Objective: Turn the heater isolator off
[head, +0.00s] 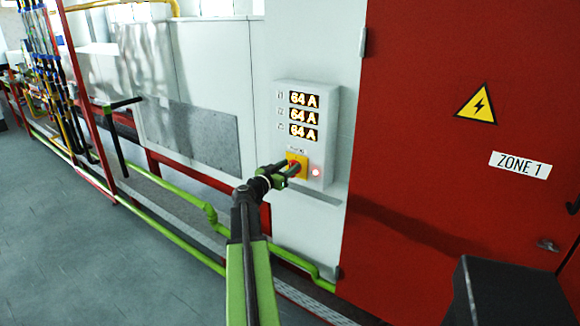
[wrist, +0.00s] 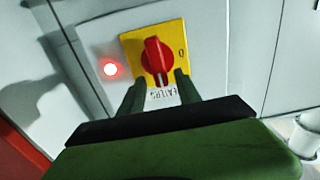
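The heater isolator is a red rotary handle (wrist: 157,58) on a yellow plate (wrist: 132,44), on the front of a pale control box (head: 317,170). In the wrist view the handle stands upright in the picture, and a "0" mark is on the plate to its right. An inverted label (wrist: 163,94), seemingly reading HEATERS, is below it. My gripper (wrist: 160,82) is at the isolator, with its two dark fingers apart, one on each side of the handle's lower end. I cannot tell whether they touch it. In the head view my gripper (head: 288,171) partly hides the isolator.
A red lamp (wrist: 110,69) is lit beside the isolator. Three displays (head: 303,115) on the box read 64 A. A red door (head: 430,160) with a warning triangle and a ZONE 1 sign (head: 520,165) is to the right. Green pipes (head: 180,243) run low along the left.

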